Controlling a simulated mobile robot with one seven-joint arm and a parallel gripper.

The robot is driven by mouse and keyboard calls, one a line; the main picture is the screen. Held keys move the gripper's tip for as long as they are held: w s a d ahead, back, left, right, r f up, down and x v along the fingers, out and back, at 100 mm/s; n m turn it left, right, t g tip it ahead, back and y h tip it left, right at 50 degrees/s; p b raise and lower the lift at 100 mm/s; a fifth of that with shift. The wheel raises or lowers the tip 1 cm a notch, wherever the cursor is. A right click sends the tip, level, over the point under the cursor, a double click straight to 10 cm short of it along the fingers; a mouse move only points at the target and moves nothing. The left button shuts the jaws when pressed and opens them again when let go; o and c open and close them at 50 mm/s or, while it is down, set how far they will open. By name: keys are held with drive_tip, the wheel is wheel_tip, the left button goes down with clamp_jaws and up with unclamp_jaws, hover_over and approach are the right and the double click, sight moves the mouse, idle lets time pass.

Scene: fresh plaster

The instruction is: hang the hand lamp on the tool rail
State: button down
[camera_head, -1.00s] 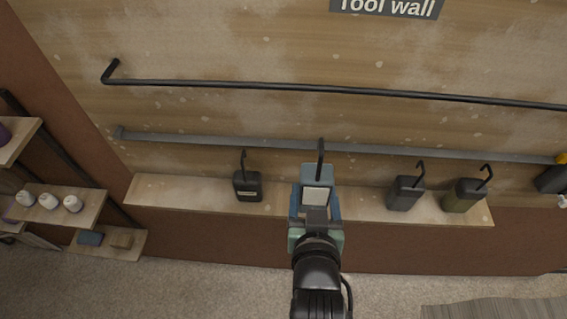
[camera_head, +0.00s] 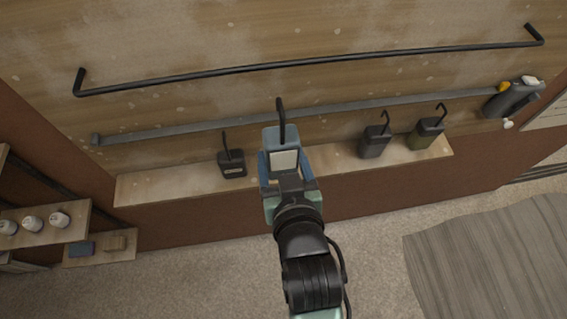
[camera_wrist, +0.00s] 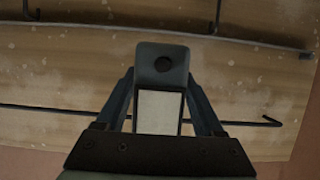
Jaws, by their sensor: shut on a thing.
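The hand lamp is a blue-grey block with a pale panel and a black upright hook (camera_head: 283,158). My gripper (camera_head: 288,172) is shut on it, and its fingers flank the lamp. In the wrist view the lamp (camera_wrist: 161,78) sits between the fingers (camera_wrist: 160,108), with a dark round spot on its end. The tool rail, a long black rod with bent ends (camera_head: 310,63), runs across the wall. In the head view the lamp's hook tip shows below the rail, apart from it, overlapping the grey strip. Depth to the wall is hard to tell.
A grey strip (camera_head: 190,127) runs below the rail. A wooden ledge (camera_head: 150,187) bears a black (camera_head: 232,165), a grey (camera_head: 374,145) and a green hooked block (camera_head: 424,136). A grey tool (camera_head: 512,98) is at right. Shelves with white jars (camera_head: 33,223) stand at left.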

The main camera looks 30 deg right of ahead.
drive_tip(key=w+r+b+x, duration=0.1)
drive_tip(key=b+x, duration=0.3)
drive_tip(key=x, duration=0.8)
drive_tip(key=shift+r, duration=0.65)
drive_tip(key=shift+d, duration=0.15)
unclamp_jaws()
drive_tip(key=shift+f, duration=0.1)
drive_tip(key=b+v, duration=0.2)
drive_tip(key=v, duration=1.1)
drive_tip(key=shift+b, duration=0.4)
